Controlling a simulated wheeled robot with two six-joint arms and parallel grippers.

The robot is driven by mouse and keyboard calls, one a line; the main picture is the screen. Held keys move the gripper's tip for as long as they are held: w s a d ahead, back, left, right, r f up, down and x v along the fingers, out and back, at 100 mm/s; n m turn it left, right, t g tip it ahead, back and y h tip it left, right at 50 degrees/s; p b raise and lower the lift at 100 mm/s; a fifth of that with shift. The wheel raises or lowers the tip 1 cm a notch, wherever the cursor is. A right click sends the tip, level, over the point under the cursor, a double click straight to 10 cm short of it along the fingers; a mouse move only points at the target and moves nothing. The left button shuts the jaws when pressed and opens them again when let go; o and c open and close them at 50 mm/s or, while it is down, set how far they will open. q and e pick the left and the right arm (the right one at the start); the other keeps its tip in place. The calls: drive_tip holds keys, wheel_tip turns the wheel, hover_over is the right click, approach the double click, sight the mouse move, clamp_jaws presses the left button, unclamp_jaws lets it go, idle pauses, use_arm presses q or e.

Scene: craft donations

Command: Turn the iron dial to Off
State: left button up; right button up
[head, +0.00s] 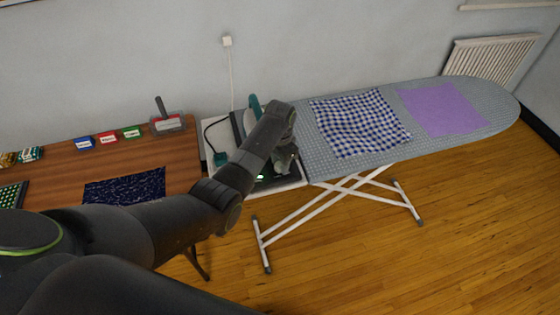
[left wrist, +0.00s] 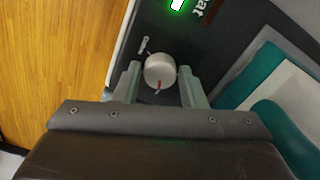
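The iron dial (left wrist: 159,70) is a round silver knob with a red pointer mark, on a dark panel. In the left wrist view the red mark points down toward my gripper, and a small white mark lies at the dial's upper left. My left gripper (left wrist: 160,78) is open, with one finger on each side of the dial and a narrow gap showing. In the head view my left gripper (head: 284,158) is over the dark iron station, and my arm hides the dial. The teal iron (head: 255,106) shows behind my wrist. My right gripper is not in view.
A lit green indicator (left wrist: 177,4) and partly seen lettering are above the dial. The ironing board (head: 312,137) carries a blue checked cloth (head: 358,122) and a purple cloth (head: 442,108). A wooden table (head: 60,170) with several small boxes stands at left.

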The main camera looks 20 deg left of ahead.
use_arm(q)
drive_tip(key=c, duration=0.5)
drive_tip(key=shift+c, duration=0.2)
drive_tip(key=shift+r+n+p, duration=0.2)
drive_tip(key=shift+n+p, duration=0.65)
drive_tip(key=shift+n, duration=0.25)
drive_tip(key=n+p, duration=0.2)
drive_tip(key=n, duration=0.1)
drive_tip(key=n+p, duration=0.1)
drive_tip(key=n, duration=0.3)
drive_tip(key=shift+f+n, duration=0.1)
drive_tip(key=shift+n, duration=0.3)
drive_tip(key=shift+n+p, duration=0.45)
drive_tip(key=shift+n, duration=1.45)
drive_tip(key=shift+w, duration=0.1)
